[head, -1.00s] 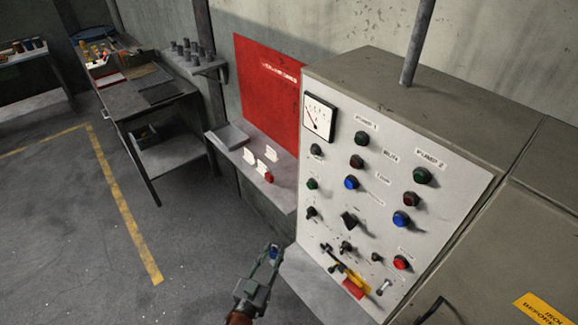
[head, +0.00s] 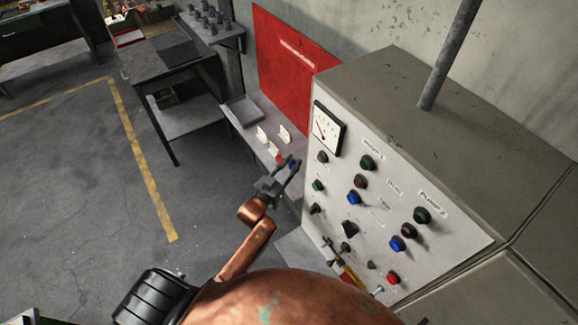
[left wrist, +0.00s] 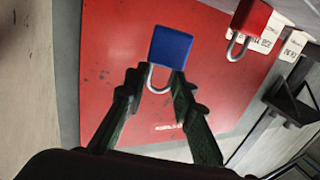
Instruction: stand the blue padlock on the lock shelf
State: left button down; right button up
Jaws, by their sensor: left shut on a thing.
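My left gripper (head: 284,167) is shut on the blue padlock (head: 293,166). In the left wrist view, the blue padlock (left wrist: 171,46) has its shackle between the fingertips (left wrist: 157,84) and its body beyond them. In the head view the gripper and padlock are over or in front of the right part of the grey lock shelf (head: 248,130), beside the control cabinet. I cannot tell whether the padlock touches the shelf. My arm hides part of the shelf's right end. My right gripper is not in view.
A red padlock (left wrist: 251,17) is close to the blue one, near white tags (head: 285,134). A grey tray (head: 242,111) lies at the shelf's left end. The red board (head: 290,60) is behind. The control cabinet (head: 345,200) with knobs stands close on the right.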

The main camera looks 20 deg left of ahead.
pick_arm(q)
jog(key=shift+w+f, duration=0.15)
jog(key=shift+f, duration=2.65)
jog(key=shift+f, duration=0.15)
jog(key=c, duration=1.6)
grip_release()
